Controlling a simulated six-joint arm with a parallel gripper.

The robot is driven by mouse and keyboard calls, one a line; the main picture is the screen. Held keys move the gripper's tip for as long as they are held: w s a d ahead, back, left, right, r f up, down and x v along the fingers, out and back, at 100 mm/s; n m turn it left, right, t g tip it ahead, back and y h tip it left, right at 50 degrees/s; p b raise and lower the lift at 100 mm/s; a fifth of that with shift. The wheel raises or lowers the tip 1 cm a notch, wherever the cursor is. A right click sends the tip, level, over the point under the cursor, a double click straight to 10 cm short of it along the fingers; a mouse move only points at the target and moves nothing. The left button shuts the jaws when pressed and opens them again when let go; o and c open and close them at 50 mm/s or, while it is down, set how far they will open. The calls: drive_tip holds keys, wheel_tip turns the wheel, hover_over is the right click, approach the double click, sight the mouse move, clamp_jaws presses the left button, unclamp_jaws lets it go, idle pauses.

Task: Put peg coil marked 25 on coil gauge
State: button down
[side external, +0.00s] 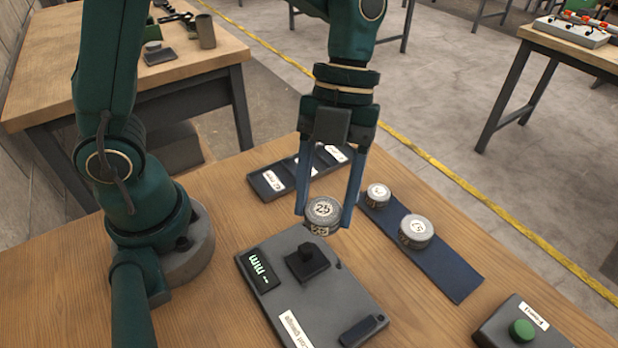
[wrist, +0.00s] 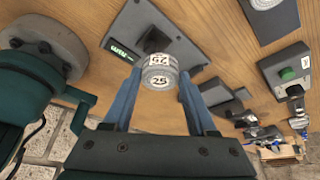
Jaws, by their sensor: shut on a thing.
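The peg coil marked 25 (side external: 322,212) is a grey round piece with white labels. My gripper (side external: 323,217) is shut on it, one blue finger on each side. It also shows between the fingers in the wrist view (wrist: 159,73). The coil is roughly upright, just beyond the far edge of the coil gauge (side external: 335,295) in the side view, and looks raised. The gauge is a grey plate with a display (side external: 259,270) reading "mm" and a dark block with a small post (side external: 306,258). The post is clear of the coil; the wrist view partly hides the gauge.
Two other grey coils, a smaller one (side external: 377,195) and a larger one (side external: 415,231), stand on a blue mat (side external: 450,272) at right. A dark labelled tray (side external: 265,185) lies behind my gripper. A box with a green button (side external: 522,330) is at front right.

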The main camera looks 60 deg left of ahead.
hover_over(333, 305)
drive_tip(key=w, duration=0.1)
drive_tip(key=f, duration=0.2)
drive_tip(key=a+f, duration=0.1)
drive_tip(key=f, duration=0.1)
drive_tip(key=shift+d+f, duration=0.1)
drive_tip(key=shift+f, duration=2)
drive_tip(key=shift+f, duration=0.15)
drive_tip(key=shift+c, duration=2.4)
unclamp_jaws()
drive_tip(key=shift+w, duration=0.1)
